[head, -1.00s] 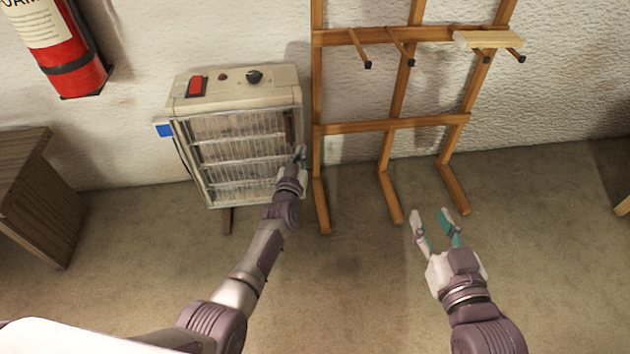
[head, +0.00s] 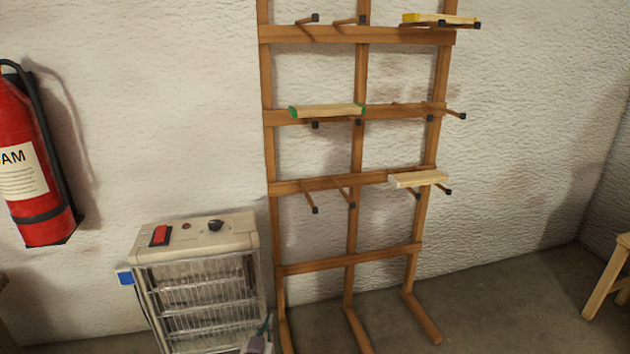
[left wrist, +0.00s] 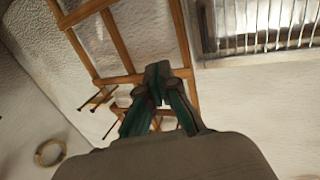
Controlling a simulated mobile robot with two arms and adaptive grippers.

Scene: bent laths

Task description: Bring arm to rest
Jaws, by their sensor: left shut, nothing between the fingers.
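My left gripper (head: 264,328) shows at the bottom edge of the head view, in front of the heater's right side; most of its arm is out of the frame. In the left wrist view its green and grey fingers (left wrist: 160,72) are shut, with nothing between them. My right gripper is not in view. A wooden rack (head: 358,150) stands against the wall and carries laths on its pegs. A lath with green ends (head: 328,111) lies on the middle-left pegs. A lath with a yellow end (head: 438,19) lies at the upper right, and a pale lath (head: 420,179) lower right.
A heater (head: 200,290) with a red switch stands left of the rack, close to my left gripper. A red fire extinguisher (head: 30,160) hangs on the wall at left. A wooden stool (head: 608,280) is at the right edge. The floor right of the rack is clear.

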